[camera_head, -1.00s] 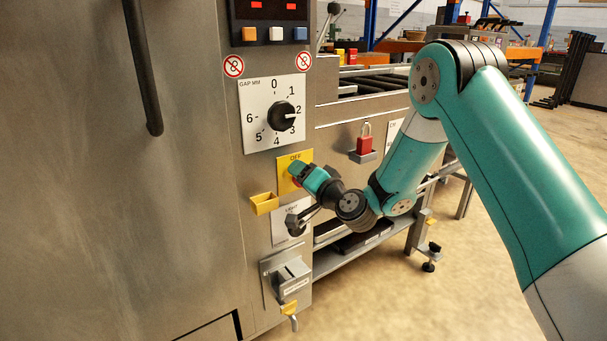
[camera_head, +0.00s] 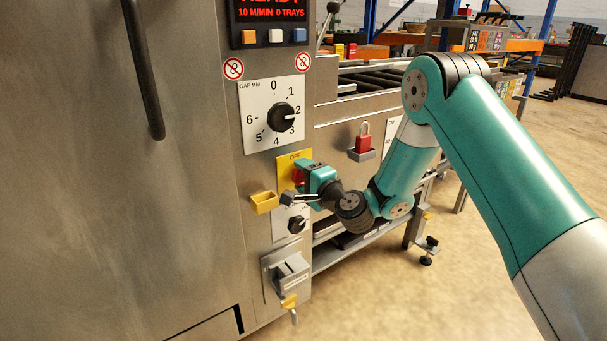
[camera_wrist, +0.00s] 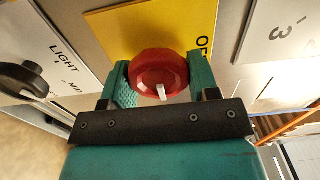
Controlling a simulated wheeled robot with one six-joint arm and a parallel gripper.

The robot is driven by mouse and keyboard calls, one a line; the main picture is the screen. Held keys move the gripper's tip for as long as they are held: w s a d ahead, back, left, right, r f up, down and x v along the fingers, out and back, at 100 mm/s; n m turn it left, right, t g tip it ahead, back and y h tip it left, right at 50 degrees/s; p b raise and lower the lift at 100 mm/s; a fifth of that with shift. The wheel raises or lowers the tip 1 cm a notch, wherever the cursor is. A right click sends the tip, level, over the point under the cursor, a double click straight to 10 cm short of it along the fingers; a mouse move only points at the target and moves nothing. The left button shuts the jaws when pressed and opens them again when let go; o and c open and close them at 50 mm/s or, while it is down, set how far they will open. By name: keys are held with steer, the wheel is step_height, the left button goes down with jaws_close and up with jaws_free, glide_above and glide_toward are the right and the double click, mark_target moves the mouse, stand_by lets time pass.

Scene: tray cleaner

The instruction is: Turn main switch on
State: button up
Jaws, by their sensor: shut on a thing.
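The main switch is a red knob (camera_wrist: 160,76) with a white mark, on a yellow plate (camera_wrist: 170,28) lettered OFF. In the head view the red knob (camera_head: 298,177) shows beside my gripper, and the yellow plate (camera_head: 290,160) is partly hidden by it. My gripper (camera_head: 305,180) is at the switch. In the wrist view my gripper's two teal fingers (camera_wrist: 160,85) stand on either side of the knob and are shut on it. The display (camera_head: 268,12) is lit and reads 10 M/MIN 0 TRAYS, its top line cut off.
The gap dial (camera_head: 281,117) is above the switch and the light knob (camera_head: 296,224) is below it. A yellow box (camera_head: 264,202) sticks out close at the left. A red padlock (camera_head: 363,141) hangs at the right. A grey latch (camera_head: 289,275) is lower down.

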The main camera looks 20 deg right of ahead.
steer(key=shift+d, duration=0.15)
stand_by(0.3)
steer(key=o, duration=0.9)
